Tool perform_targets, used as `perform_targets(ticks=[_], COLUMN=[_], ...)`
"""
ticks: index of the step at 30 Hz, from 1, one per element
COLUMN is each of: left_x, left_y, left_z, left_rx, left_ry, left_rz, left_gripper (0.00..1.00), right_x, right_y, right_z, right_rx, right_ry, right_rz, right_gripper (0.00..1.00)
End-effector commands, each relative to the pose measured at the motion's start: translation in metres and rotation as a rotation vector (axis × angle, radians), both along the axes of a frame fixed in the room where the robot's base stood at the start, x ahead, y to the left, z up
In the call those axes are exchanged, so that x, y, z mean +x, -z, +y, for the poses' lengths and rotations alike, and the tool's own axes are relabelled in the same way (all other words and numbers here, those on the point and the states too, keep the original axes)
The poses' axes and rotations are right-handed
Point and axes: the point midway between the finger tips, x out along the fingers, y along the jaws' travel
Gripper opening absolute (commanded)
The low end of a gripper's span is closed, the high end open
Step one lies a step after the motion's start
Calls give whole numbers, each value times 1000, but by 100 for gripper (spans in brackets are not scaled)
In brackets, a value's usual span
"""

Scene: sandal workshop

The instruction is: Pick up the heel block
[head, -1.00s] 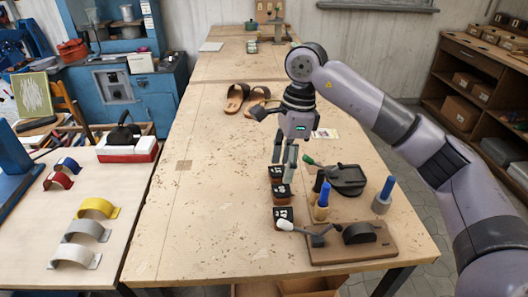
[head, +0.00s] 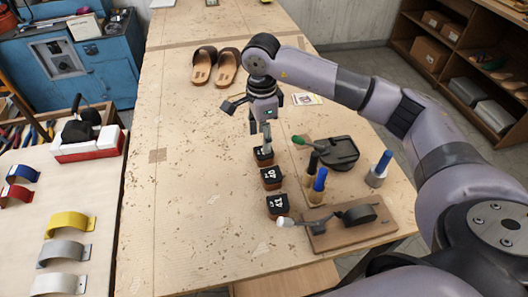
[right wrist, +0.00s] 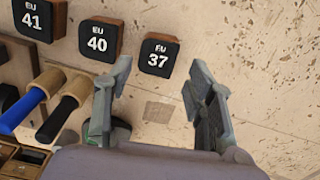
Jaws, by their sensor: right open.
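Three small blocks with black tops stand in a row on the wooden table, apparently the heel blocks. They read EU 37 (right wrist: 158,53), EU 40 (right wrist: 100,40) and EU 41 (right wrist: 38,18) in the right wrist view. In the head view they are the far block (head: 264,157), the middle block (head: 271,178) and the near block (head: 278,205). My right gripper (head: 260,136) is open and empty, pointing down over the far block. In the right wrist view its fingers (right wrist: 157,95) are spread, with EU 37 ahead between their tips, not gripped. My left gripper is out of view.
Right of the blocks are blue- and black-handled tools (head: 319,180), a dark pan-like tool (head: 340,152) and a lever tool on a board (head: 355,228). Sandals (head: 215,67) lie farther back. The table left of the blocks is clear.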

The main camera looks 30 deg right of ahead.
Motion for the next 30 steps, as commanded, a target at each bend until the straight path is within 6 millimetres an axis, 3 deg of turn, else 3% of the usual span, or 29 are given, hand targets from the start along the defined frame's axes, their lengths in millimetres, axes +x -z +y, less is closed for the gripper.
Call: perform_targets(ticks=[6,14,18,26,30], left_x=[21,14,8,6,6], left_y=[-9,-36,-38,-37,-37], left_z=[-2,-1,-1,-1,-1], left_rx=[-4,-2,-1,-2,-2], left_ry=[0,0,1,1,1], left_rz=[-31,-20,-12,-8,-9], left_gripper=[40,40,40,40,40], right_x=[0,-5,-3,-2,-2], right_y=[19,47,66,72,72], right_z=[0,3,3,3,3], right_rx=[1,1,1,1,1], right_ry=[0,1,1,0,0], right_rz=[1,7,2,-1,-1], right_gripper=[50,50,50,50,43])
